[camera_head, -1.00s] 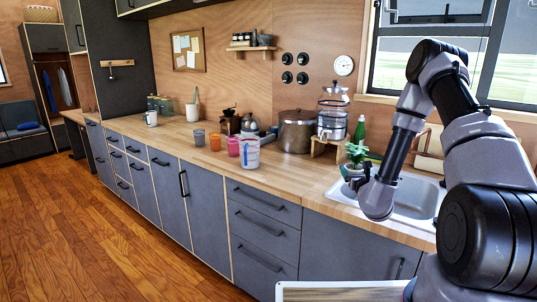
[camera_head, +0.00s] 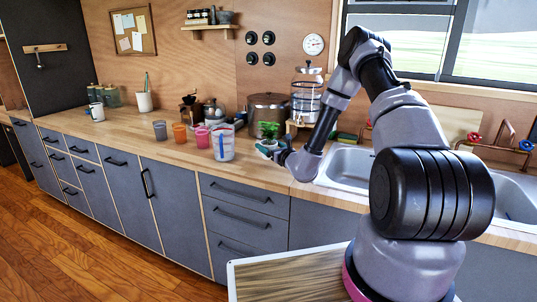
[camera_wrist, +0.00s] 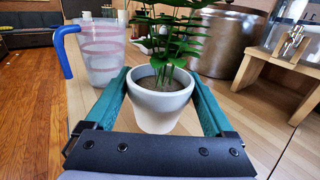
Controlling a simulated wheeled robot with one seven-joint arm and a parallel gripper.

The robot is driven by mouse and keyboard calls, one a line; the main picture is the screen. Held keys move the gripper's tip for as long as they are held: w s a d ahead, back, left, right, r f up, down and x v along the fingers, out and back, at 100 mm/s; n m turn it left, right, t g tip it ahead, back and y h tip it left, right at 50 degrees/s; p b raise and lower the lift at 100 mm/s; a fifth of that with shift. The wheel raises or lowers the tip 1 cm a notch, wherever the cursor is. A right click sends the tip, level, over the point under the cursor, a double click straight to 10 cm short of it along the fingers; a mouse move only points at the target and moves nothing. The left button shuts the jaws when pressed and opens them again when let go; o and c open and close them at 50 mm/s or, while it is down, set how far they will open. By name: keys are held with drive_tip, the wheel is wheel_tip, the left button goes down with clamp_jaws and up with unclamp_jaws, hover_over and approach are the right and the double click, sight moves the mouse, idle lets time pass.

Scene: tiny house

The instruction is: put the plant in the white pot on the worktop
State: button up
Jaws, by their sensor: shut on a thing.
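The plant (camera_head: 268,129) has green leaves and sits in a white pot (camera_wrist: 160,105). In the wrist view the pot is between the two teal fingers of my gripper (camera_wrist: 162,92), which is shut on it. The plant is upright over the worktop (camera_head: 255,176), left of the sink. I cannot tell whether the pot's base touches the wood. In the head view the pot is mostly hidden by my gripper.
A clear jug with a blue handle (camera_head: 223,142) stands close left of the plant. Pink (camera_head: 202,137), orange (camera_head: 180,134) and grey (camera_head: 160,130) cups are further left. A steel pot (camera_head: 267,106) and a drink dispenser (camera_head: 306,92) on a wooden stand are behind.

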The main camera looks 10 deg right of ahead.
drive_tip(key=shift+f, duration=1.8)
drive_tip(key=o, duration=1.2)
drive_tip(key=shift+d+f, duration=0.1)
drive_tip(key=shift+f, duration=0.05)
